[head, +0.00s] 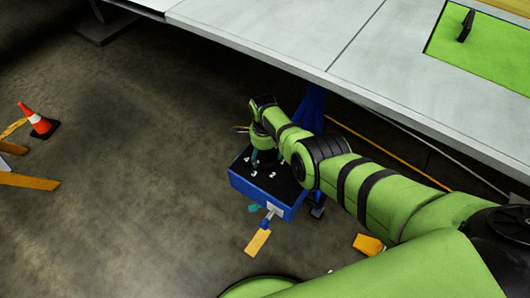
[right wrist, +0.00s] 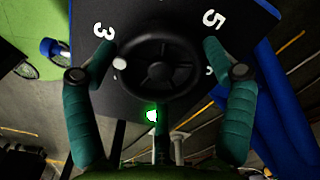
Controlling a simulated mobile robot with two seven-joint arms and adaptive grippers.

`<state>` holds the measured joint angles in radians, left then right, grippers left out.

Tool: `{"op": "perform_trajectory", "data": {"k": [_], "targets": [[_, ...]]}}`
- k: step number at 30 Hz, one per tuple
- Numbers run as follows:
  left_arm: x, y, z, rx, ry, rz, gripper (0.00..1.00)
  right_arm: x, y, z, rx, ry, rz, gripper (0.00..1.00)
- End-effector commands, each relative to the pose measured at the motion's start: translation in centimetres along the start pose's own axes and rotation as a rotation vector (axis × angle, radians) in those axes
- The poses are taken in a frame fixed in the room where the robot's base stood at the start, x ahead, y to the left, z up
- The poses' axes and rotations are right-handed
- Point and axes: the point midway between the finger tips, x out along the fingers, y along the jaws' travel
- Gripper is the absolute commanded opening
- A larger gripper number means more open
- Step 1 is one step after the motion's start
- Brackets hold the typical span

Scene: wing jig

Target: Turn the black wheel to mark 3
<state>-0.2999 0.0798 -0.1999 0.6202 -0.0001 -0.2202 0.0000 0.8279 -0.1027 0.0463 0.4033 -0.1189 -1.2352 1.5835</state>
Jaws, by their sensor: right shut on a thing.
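The black wheel (right wrist: 158,62) has spokes and sits on the black top of a blue box. In the right wrist view a white dot (right wrist: 120,63) is at the left of its rim, a little below the white mark 3 (right wrist: 105,30). My right gripper (right wrist: 160,60) is shut on the wheel, one teal finger on each side. In the head view my right gripper (head: 263,158) reaches down onto the blue box (head: 260,193), and it and the arm hide the wheel. My left gripper is not in view.
A green light (right wrist: 153,115) glows below the wheel. A large grey-white table (head: 300,40) stands behind the box. An orange cone (head: 37,121) is far left. A yellow-orange tag (head: 257,242) shows below the box front.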

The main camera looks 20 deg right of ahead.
Motion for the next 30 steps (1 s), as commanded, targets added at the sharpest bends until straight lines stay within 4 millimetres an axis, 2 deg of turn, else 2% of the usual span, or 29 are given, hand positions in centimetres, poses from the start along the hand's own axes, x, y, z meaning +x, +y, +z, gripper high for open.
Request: {"op": "perform_trajectory", "data": {"k": [1, 8, 9, 10, 23, 30], "targets": [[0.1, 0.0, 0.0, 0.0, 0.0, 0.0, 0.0, 0.4, 0.4, 1.0, -0.001, -0.02, 0.007, 0.5], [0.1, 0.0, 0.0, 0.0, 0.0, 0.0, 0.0, 0.4, 0.3, 1.0, -0.003, -0.02, 0.005, 0.5], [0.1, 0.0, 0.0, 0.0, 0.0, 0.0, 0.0, 0.4, 0.3, 1.0, -0.003, -0.02, 0.005, 0.87], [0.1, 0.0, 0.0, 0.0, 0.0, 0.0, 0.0, 0.3, 0.3, 1.0, -0.003, -0.02, 0.005, 0.99], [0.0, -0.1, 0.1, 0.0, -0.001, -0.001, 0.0, -0.2, -0.1, 0.7, -0.003, -0.013, -0.004, 1.0], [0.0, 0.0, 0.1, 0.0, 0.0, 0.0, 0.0, -1.9, -0.2, 0.6, -0.004, -0.011, -0.004, 1.0]]}}
